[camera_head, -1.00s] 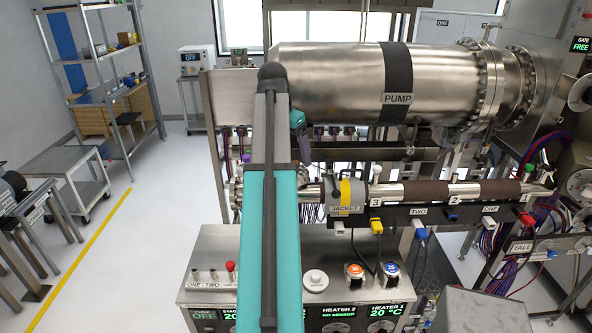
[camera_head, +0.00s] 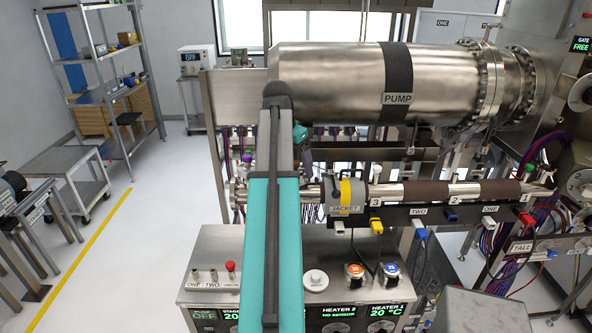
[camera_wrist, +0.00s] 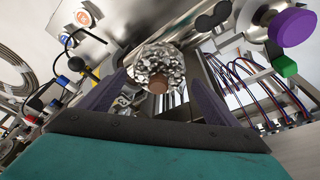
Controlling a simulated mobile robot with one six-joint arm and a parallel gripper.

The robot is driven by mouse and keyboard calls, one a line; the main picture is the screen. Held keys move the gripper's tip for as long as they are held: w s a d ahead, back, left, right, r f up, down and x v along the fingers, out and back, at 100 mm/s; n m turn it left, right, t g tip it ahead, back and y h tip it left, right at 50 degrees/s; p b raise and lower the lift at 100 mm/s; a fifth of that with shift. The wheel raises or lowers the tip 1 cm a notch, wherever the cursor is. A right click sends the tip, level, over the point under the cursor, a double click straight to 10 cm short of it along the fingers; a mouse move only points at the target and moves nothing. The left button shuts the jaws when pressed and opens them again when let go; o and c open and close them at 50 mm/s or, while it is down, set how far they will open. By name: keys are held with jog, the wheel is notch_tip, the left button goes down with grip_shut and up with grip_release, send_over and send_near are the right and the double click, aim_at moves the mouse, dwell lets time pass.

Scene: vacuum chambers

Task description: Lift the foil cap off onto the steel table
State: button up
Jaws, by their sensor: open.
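A wheeled steel table (camera_head: 68,168) stands at the left in the head view.
The control cabinet (camera_head: 215,250) stands in front, with knobs on top. The labelled jacket (camera_head: 346,196) and a tube lie right of my arm, below the big pump cylinder (camera_head: 340,85). A purple knob (camera_wrist: 292,28) and cables are close by in the wrist view.

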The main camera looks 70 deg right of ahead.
aim_at(296, 162)
dwell(0.4)
jog(key=c, duration=1)
jog(key=shift+o, duration=0.2)
jog(key=shift+r, duration=0.1)
jog(key=shift+r, duration=1.35)
jog(key=shift+a+r, duration=0.35)
jog(key=a+r, duration=0.1)
jog(key=a, duration=1.4)
jog(key=shift+w+a+r, duration=0.15)
jog(key=shift+w+r, duration=0.1)
jog(key=shift+w, duration=0.05)
jog(key=shift+r, duration=0.1)
